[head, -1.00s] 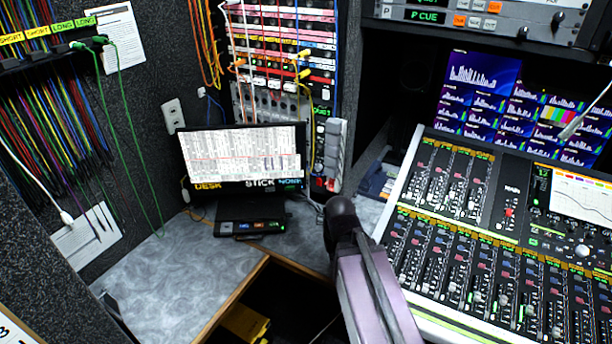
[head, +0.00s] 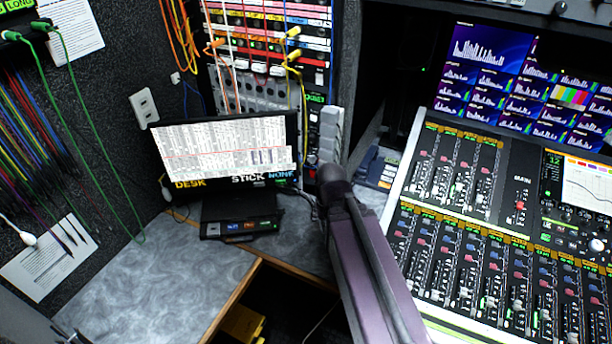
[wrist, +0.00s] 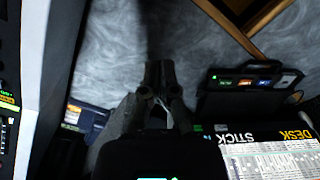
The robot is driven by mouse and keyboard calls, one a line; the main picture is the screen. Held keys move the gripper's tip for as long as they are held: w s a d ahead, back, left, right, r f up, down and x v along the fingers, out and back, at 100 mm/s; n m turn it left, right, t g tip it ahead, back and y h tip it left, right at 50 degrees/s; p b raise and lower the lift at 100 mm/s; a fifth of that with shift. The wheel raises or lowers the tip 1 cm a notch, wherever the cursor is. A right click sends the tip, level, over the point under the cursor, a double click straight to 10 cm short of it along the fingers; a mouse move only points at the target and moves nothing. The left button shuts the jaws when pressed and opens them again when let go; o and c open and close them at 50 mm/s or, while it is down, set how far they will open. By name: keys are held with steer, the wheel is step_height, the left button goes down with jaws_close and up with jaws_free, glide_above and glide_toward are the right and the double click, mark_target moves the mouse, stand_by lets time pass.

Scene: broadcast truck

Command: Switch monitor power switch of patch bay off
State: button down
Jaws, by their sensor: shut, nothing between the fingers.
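The patch bay (head: 268,48), a rack of coloured jack rows with cords plugged in, stands behind the monitor in the head view. A narrow black panel with a green label (head: 315,98) runs down its right side, with small red and white parts low on it. I cannot make out for certain which part is the monitor power switch. My arm rises in front of the panel's lower end, and my gripper is hidden there. In the wrist view my gripper (wrist: 159,70) is shut and empty above the grey desk, touching nothing visible.
A monitor (head: 228,152) stands on the desk, with a small black box (head: 240,227) before it. The monitor appears upside down in the wrist view (wrist: 270,155). A mixing console (head: 470,215) fills the right. Cords hang over the rack; the desk's left part (head: 165,285) is clear.

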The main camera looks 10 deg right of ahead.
mark_target(312, 173)
steer(key=shift+d, duration=0.2)
steer(key=w+d+f+n+t+h+b, duration=0.4)
steer(key=w+f+h+b, duration=0.5)
steer(key=b, duration=0.7)
steer(key=w+a+n+t+h+b, duration=0.2)
steer(key=w+a+n+t+b, duration=0.4)
steer(key=b, duration=0.8)
steer(key=w+a+t, duration=0.3)
steer(key=a+t, duration=0.2)
steer(key=shift+a+f+n+h, duration=0.3)
steer(key=shift+a, duration=0.1)
steer(key=shift+w+d, duration=0.1)
steer(key=shift+w, duration=0.05)
steer(key=x, duration=0.4)
steer(key=p+x, duration=0.1)
steer(key=x, duration=0.9)
steer(key=shift+r, duration=0.25)
